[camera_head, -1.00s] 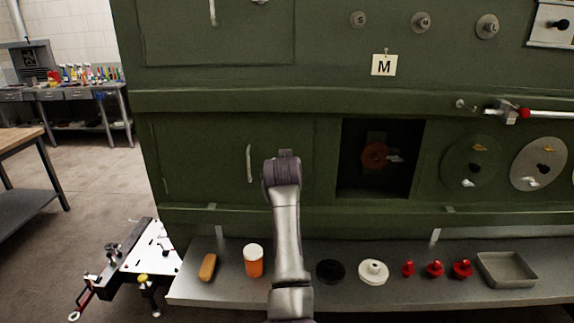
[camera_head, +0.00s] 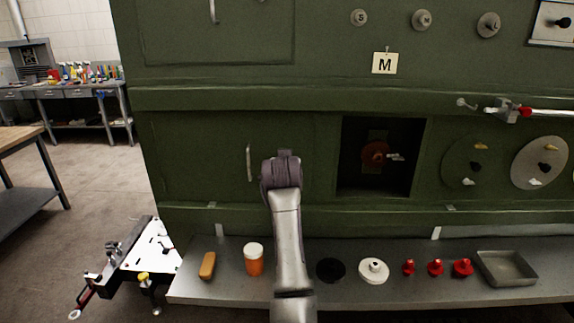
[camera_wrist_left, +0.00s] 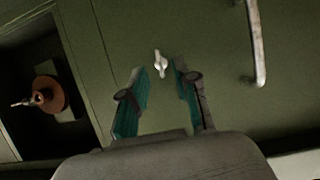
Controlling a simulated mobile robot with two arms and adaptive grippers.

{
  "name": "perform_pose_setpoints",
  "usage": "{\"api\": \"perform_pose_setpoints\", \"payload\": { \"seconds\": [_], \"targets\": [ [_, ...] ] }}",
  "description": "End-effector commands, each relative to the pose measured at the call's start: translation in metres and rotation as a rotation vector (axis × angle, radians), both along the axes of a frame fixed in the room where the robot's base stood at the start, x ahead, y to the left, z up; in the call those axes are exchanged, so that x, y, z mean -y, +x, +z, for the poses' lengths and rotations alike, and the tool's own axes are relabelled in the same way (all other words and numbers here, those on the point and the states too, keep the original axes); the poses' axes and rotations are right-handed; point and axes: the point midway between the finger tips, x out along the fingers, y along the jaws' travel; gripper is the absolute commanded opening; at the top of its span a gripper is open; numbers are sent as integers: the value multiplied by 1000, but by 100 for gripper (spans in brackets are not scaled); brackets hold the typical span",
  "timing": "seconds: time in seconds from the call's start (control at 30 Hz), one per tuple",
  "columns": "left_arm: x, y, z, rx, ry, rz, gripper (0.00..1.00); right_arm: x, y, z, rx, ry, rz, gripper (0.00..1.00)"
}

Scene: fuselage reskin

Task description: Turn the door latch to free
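The door latch (camera_wrist_left: 161,63) is a small pale metal turn-piece on the green door (camera_wrist_left: 210,50). In the left wrist view it stands lengthwise, slightly tilted, between the fingertips of my left gripper (camera_wrist_left: 160,70). The two teal-padded fingers are apart, with a visible gap on each side of the latch; I cannot tell how far they are from the door face. In the head view my left arm covers the latch and most of its gripper. The door's curved handle (camera_head: 249,163) is left of the arm and also shows in the wrist view (camera_wrist_left: 257,42). My right gripper is not in view.
An open square recess (camera_head: 348,180) with a copper-coloured fitting (camera_head: 375,155) lies right of the door. Below, a grey shelf (camera_head: 205,292) holds an orange jar (camera_head: 254,262), a black disc (camera_head: 330,270), a white disc (camera_head: 373,271), red knobs and a tray (camera_head: 507,281).

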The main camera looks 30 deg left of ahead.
Motion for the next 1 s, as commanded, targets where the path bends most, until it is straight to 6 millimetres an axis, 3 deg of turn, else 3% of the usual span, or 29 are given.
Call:
{"api": "perform_pose_setpoints", "payload": {
  "seconds": [0.3,0.83,0.93,1.0],
  "targets": [
    [20,-33,15,-1,-2,0,30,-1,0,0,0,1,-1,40],
    [21,-35,16,-2,-1,0,30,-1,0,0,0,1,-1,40],
    [21,-37,10,-10,1,-3,30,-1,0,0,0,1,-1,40],
    [23,-44,-5,-35,8,-11,30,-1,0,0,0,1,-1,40]
  ]
}}
